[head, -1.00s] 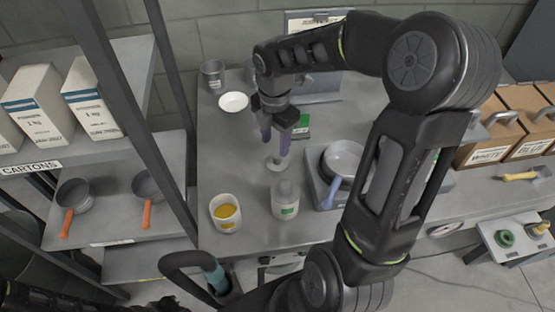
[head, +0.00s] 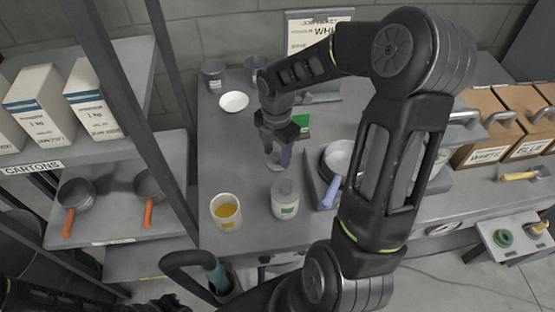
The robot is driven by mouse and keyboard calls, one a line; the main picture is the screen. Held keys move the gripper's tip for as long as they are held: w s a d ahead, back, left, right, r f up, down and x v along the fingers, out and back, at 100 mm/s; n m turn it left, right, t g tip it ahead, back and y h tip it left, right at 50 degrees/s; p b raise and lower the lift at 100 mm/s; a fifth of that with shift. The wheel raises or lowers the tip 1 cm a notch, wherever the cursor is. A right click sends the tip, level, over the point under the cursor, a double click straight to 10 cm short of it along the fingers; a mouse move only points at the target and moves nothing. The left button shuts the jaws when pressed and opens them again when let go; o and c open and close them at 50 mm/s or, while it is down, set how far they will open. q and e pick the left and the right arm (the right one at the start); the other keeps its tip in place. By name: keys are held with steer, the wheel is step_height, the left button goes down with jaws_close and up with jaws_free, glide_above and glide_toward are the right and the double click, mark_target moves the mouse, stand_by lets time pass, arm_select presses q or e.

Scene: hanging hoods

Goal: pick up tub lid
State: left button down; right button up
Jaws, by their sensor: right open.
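A small, pale round lid (head: 274,168) lies on the grey worktop, partly hidden by my right gripper. My right gripper (head: 277,158) points down with its two bluish fingers apart, its tips at or just above the lid; I cannot tell whether they touch it. A white tub (head: 226,222) stands uncovered to the lower left, with orange-yellow contents showing. My left gripper is not in view.
A pan (head: 341,158) sits on a hob to the right. A white dish (head: 234,102) and a grey cup (head: 213,74) stand behind. A shelf post rises at left.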

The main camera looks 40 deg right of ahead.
steer(key=shift+c, duration=0.6)
jaws_close()
